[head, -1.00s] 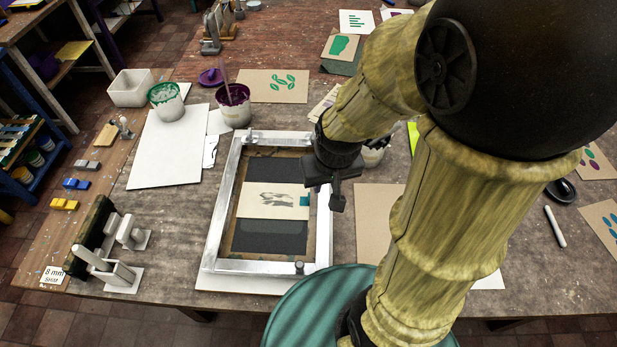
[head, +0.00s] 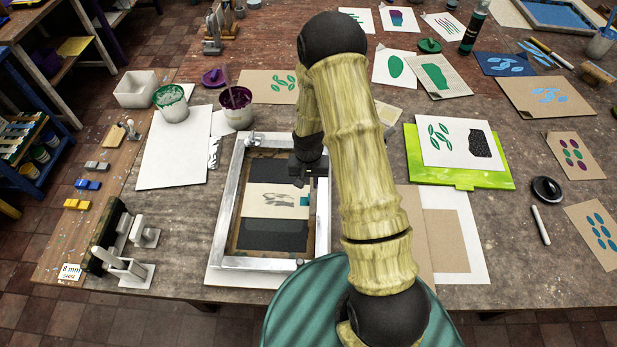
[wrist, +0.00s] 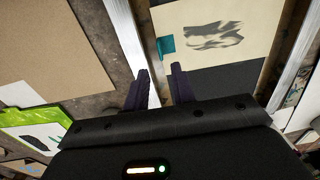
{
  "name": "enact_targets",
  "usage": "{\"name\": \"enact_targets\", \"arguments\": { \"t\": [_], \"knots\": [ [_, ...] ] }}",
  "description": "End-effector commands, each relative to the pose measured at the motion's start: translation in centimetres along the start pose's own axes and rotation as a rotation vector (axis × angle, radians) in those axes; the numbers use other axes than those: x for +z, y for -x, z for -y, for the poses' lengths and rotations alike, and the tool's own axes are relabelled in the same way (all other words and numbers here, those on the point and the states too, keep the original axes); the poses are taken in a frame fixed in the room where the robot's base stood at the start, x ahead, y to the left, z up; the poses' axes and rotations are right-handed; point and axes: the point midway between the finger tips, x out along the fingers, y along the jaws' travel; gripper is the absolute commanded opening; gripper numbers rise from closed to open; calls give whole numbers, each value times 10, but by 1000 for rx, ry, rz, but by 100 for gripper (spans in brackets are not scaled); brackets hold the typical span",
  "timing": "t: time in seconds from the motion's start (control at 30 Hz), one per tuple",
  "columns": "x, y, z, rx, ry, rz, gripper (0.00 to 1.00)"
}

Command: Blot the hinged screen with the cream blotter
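The hinged screen (head: 225,215) is a silver metal frame lying flat on the table, with dark bands inside. A cream sheet (head: 268,201) with a grey smudged mark and a teal tab lies across its middle. It looks like the cream blotter, and it also shows in the wrist view (wrist: 225,20) with the tab (wrist: 166,45) at its left edge. My gripper (head: 309,180) is above the screen's right rail, close to the tab. In the wrist view its two dark fingers (wrist: 160,70) are apart, with nothing held between them.
Paint pots (head: 238,108) stand behind the screen. A green board with a print (head: 470,178) and tan sheets (head: 447,240) lie to the right. A teal round surface (head: 300,305) is at the front.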

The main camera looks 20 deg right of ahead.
Motion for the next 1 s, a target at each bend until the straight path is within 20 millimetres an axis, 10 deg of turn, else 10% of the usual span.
{"name": "enact_targets", "arguments": {
  "t": [0.47,1.0],
  "knots": [
    [0,-8,0,0,-4,2,25],
    [0,-66,0,1,-4,3,25]
  ]
}}
